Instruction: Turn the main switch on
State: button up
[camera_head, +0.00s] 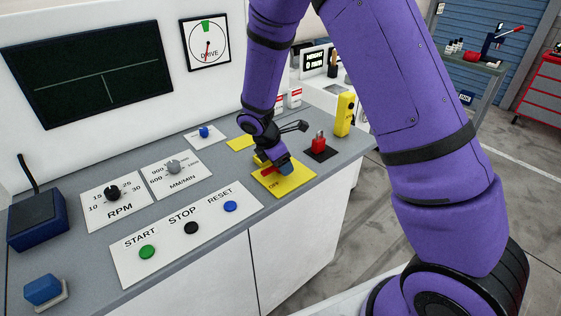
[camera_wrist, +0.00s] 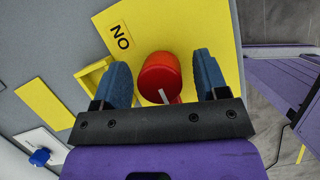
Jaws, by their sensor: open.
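The main switch is a red rotary knob (camera_wrist: 160,78) on a yellow plate (camera_wrist: 195,28) with an "ON" label (camera_wrist: 120,37) in the wrist view. A short white mark shows on the knob's near side. In the head view the yellow plate (camera_head: 291,183) reads "OFF" at its near side, and my gripper covers most of the knob. My gripper (camera_wrist: 168,82) is open, with one blue fingertip on each side of the red knob. I cannot tell whether the fingertips touch it. In the head view my gripper (camera_head: 283,169) is down at the plate.
A red lockable-looking part (camera_head: 318,144) on a black plate and a yellow upright device (camera_head: 345,114) stand right of the switch. The START, STOP and RESET panel (camera_head: 168,254) and the RPM dial (camera_head: 113,194) lie to the left. The counter's front edge is close by.

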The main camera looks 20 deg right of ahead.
jog(key=shift+c, duration=0.5)
jog(key=c, duration=0.8)
jog(key=shift+m, duration=0.3)
jog(key=m+g, duration=0.1)
jog(key=m, duration=0.2)
jog(key=shift+m+g, duration=0.3)
jog(key=m, duration=0.2)
jog(key=m+g+y, duration=0.1)
jog(key=m, duration=0.1)
jog(key=shift+m+g, duration=0.3)
jog(key=m+g+y, duration=0.1)
jog(key=m, duration=0.3)
jog(key=shift+m+g+y, duration=0.3)
jog(key=shift+m+y, duration=0.8)
jog(key=shift+m, duration=1.4)
